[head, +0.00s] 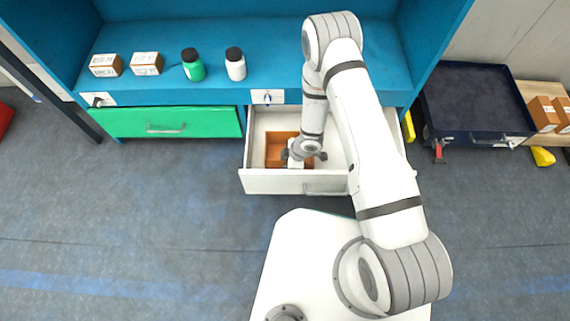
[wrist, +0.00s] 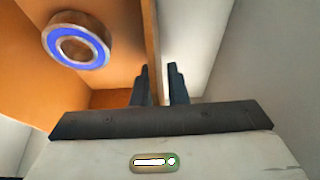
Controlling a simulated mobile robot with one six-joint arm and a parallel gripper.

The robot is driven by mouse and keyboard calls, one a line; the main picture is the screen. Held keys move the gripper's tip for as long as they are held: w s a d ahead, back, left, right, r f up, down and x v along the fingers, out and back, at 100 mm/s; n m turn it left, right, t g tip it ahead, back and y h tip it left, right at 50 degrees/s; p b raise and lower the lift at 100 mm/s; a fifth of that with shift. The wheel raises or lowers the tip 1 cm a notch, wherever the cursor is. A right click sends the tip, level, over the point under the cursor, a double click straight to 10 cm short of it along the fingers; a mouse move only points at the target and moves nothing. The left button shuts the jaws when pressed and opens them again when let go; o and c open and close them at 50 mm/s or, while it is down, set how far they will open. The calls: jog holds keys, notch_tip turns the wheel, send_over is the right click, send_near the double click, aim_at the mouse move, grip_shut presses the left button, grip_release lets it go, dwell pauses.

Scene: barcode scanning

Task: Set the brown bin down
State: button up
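The brown bin (head: 274,152) sits inside the pulled-out white drawer (head: 258,186), towards its left side. In the wrist view the bin's orange-brown inside (wrist: 28,78) fills the left, with a blue and metal ring (wrist: 76,41) in it. My gripper (head: 305,152) is over the bin's right side in the head view. In the wrist view its two dark fingers (wrist: 160,88) straddle the bin's side wall (wrist: 151,45). The left finger is close against the wall; a narrow gap shows between the wall and the right finger. Whether the bin rests fully on the drawer floor is hard to tell.
Boxes (head: 146,63), a green bottle (head: 193,65) and a white bottle (head: 235,64) stand on the blue shelf (head: 290,60). A green drawer front (head: 166,122) is left of the open drawer. A dark tray (head: 474,97) lies at the right. The drawer's right part is largely hidden by my arm.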

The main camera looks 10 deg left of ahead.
jog(key=shift+o, duration=1.2)
